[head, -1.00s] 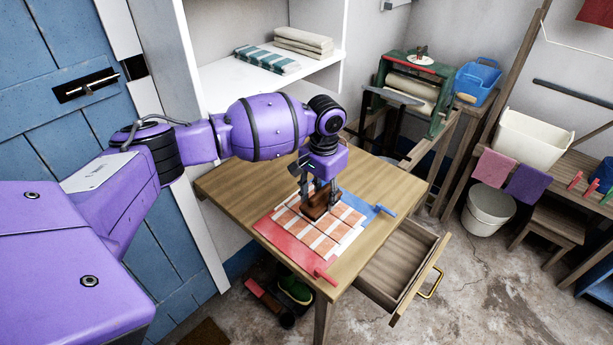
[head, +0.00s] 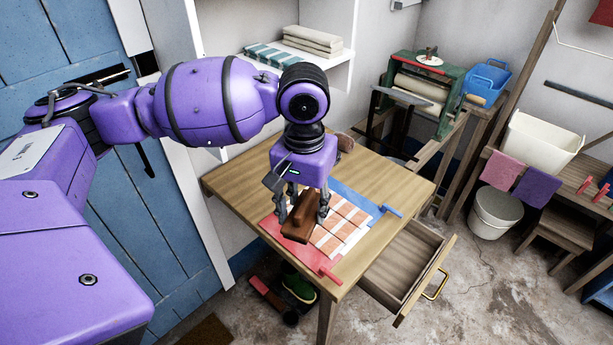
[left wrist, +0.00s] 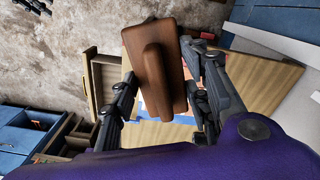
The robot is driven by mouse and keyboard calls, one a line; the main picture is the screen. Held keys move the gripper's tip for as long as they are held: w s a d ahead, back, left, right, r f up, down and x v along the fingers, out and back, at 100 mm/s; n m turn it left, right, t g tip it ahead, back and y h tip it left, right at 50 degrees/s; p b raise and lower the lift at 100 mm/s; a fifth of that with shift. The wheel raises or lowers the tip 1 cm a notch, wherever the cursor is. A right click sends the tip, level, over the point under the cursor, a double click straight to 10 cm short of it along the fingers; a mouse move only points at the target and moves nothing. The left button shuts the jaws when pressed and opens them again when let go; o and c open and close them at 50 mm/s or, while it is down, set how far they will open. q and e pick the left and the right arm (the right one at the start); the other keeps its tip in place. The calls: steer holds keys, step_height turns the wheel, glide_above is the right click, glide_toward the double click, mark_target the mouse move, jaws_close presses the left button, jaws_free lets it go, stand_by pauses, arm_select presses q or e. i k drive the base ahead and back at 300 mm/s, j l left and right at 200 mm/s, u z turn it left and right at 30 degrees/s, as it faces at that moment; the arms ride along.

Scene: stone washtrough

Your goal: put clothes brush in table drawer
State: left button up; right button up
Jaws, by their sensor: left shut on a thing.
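My left gripper (head: 305,210) is shut on the brown wooden clothes brush (head: 300,220) and holds it above the table, over the red and checked cloth area. In the left wrist view the brush (left wrist: 156,68) lies between the two fingers (left wrist: 165,98), its raised grip facing the camera. The table drawer (head: 401,262) is pulled open at the table's right front side, with a brass handle on its front. Its inside looks empty where it shows. My right gripper is in neither view.
The wooden table (head: 245,185) carries a checked cloth (head: 343,228), a red piece (head: 313,262) and a blue piece (head: 365,200). A brown object (head: 345,142) sits at the table's back edge. Green and dark items (head: 298,284) lie below the table. A grey bucket (head: 495,213) stands right.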

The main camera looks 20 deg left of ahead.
mark_target(404, 268)
steer(key=i+l+u, duration=0.1)
steer(key=l+u, duration=0.15)
steer(key=u, duration=0.15)
steer(key=l+u, duration=0.4)
steer(key=i+l+u, duration=0.15)
steer(key=l, duration=0.25)
steer(key=l+u, duration=0.15)
steer(key=l, duration=1.4)
